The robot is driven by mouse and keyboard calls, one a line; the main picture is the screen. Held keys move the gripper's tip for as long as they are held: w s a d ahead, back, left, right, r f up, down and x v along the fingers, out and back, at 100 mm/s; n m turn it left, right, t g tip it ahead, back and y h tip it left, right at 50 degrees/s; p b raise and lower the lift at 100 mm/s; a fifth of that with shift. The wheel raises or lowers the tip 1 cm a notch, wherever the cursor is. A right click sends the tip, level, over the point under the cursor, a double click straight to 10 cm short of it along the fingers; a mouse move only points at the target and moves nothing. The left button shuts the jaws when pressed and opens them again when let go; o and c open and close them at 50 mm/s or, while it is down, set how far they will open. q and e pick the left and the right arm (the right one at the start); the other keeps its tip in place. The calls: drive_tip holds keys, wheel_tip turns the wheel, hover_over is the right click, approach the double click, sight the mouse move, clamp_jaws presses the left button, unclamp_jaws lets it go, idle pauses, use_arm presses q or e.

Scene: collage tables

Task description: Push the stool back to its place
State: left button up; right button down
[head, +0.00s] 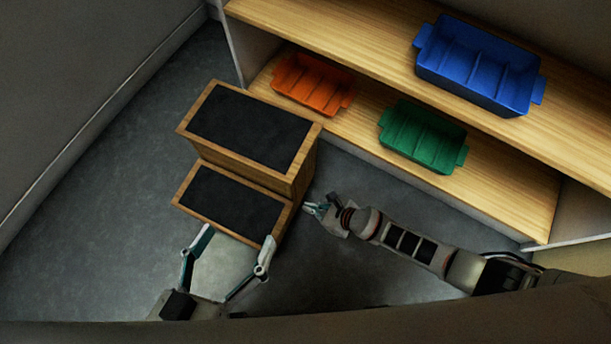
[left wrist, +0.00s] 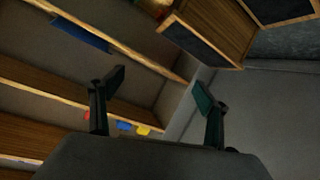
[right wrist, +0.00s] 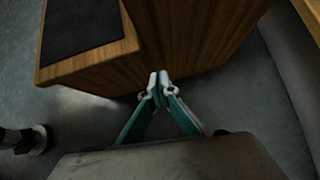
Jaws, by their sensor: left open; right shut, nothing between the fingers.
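The stool (head: 238,208) is a two-step wooden stool with black treads, upright on the grey floor left of and in front of the shelf. My left gripper (head: 235,245) is open at the front edge of the lower step, its fingers spread along it; contact is unclear. The left wrist view shows the stool (left wrist: 211,28) at the upper right, beyond the open fingers (left wrist: 158,87). My right gripper (head: 312,207) is shut and empty beside the stool's right side. In the right wrist view its fingertips (right wrist: 159,80) are close to the wooden side panel (right wrist: 195,35); touching is unclear.
A wooden shelf unit (head: 390,62) holds an orange bin (head: 314,84), a green bin (head: 423,136) and, on the higher board, a blue bin (head: 478,66). A grey wall (head: 80,90) stands at the left. Floor (head: 105,195) is clear between the wall and stool.

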use_arm(q)
drive_tip(key=a+m+p, duration=0.2)
drive_tip(key=a+p, duration=0.1)
drive_tip(key=a+f+m+g+y+p, duration=0.1)
drive_tip(key=p, duration=0.1)
drive_tip(key=shift+s+a, duration=0.25)
drive_tip(key=shift+a, duration=0.1)
use_arm(e)
drive_tip(key=v, duration=1)
drive_tip(key=shift+s+d, duration=0.25)
drive_tip(key=shift+d, duration=0.15)
